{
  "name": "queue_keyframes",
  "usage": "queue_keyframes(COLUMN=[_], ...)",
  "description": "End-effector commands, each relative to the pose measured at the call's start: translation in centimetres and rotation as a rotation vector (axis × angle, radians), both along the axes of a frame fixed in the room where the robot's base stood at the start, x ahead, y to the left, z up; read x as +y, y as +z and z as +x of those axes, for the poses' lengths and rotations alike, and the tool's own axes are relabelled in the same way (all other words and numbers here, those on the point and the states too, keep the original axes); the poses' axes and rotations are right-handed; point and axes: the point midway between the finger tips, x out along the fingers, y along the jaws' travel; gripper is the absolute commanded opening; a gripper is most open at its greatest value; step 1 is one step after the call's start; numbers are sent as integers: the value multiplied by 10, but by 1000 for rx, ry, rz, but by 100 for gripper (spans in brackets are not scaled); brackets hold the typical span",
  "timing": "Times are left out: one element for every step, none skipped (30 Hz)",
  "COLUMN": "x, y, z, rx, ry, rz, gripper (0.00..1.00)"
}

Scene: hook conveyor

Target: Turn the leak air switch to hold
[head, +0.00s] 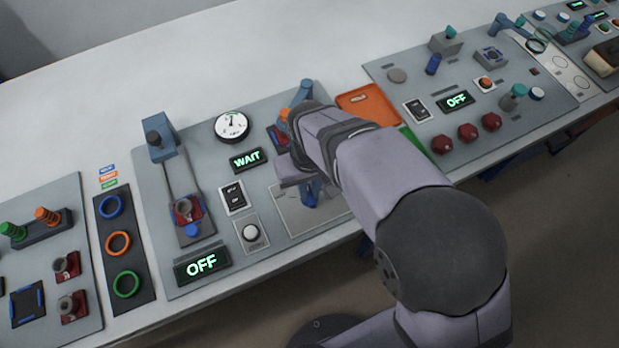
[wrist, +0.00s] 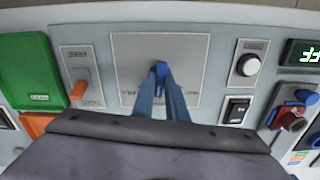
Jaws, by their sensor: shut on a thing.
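A small dark-blue knob (wrist: 160,67) sits on a square light-grey plate (wrist: 130,50) in the middle of the wrist view. I take it for the leak air switch. Small labels lie at the plate's lower left and right, too small to read. My gripper (wrist: 160,78) is shut on the knob, its two blue fingers converging on it from below in the picture. In the head view the plate (head: 284,212) lies under my gripper (head: 312,192), and my wrist hides its far part. I cannot tell which label the knob points to.
Beside the plate, the wrist view shows an orange-handled switch (wrist: 80,90), a green box (wrist: 35,70), a white button (wrist: 247,65) and a black rocker switch (wrist: 236,111). The head view shows a gauge (head: 231,126), a WAIT display (head: 246,159) and an OFF display (head: 202,264).

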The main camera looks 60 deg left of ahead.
Motion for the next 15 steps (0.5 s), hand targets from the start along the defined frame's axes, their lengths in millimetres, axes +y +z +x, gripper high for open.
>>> queue_keyframes(x=[1,1,1,1,1,1,1,1,1,1,1,1,1,1,1], y=[2,2,2,1,1,1,1,1,1,1,1,1,1,1,1], z=[0,0,0,0,0,0,0,0,0,0,0,0,0,0,0], rx=[0,0,0,0,0,0,0,0,0,0,0,0,0,0,0], ry=[25,41,60,73,84,98,106,114,123,128,132,137,139,141,143], rz=[2,2,2,2,2,2,2,2,2,2,2,3,3,3,3], gripper=[0,0,0,0,0,0,0,0,0,0,0,0,0,0,0])
